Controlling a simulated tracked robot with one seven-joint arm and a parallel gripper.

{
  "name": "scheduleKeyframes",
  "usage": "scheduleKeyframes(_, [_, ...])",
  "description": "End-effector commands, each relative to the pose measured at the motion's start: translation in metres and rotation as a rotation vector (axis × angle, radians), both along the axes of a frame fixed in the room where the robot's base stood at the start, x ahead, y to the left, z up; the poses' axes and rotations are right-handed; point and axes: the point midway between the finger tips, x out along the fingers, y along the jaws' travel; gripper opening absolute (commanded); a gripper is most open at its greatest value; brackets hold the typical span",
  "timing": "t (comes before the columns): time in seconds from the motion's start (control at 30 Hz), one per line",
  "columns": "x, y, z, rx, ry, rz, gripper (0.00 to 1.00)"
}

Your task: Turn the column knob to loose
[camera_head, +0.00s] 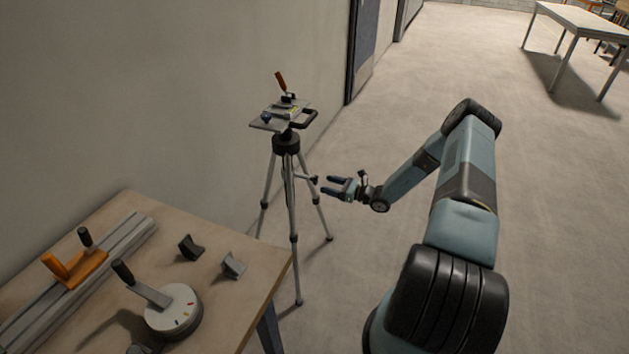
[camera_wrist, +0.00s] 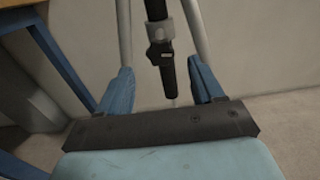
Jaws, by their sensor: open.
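The tripod (camera_head: 287,145) stands on the floor by the wall, with a tilting plate on top. The column knob (camera_head: 314,180) is a small dark piece at the side of its column, just left of my fingertips. In the wrist view the knob (camera_wrist: 158,52) sits on a grey collar (camera_wrist: 162,31) around the dark column (camera_wrist: 168,85). My gripper (camera_head: 325,185) is open and empty, with its blue fingers pointing at the column. In the wrist view my gripper (camera_wrist: 160,68) has a finger on either side of the knob, with visible gaps. Contact is not visible.
The plate (camera_head: 281,115) on the tripod carries an orange-handled lever and a dark loop handle. A wooden table (camera_head: 222,310) at lower left holds a crank disc (camera_head: 173,312), an orange slider (camera_head: 78,267) and two grey blocks.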

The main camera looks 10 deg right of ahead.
Motion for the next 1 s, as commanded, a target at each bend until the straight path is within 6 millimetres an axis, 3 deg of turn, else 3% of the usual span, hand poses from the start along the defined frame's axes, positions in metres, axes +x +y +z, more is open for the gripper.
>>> scheduleKeyframes(0.4, [0.039, 0.054, 0.000, -0.001, -0.001, 0.002, 0.67])
scheduleKeyframes(0.9, [0.048, 0.066, 0.000, -0.001, 0.000, 0.000, 0.67])
scheduleKeyframes(1.0, [0.048, 0.066, 0.000, -0.001, 0.000, 0.000, 0.59])
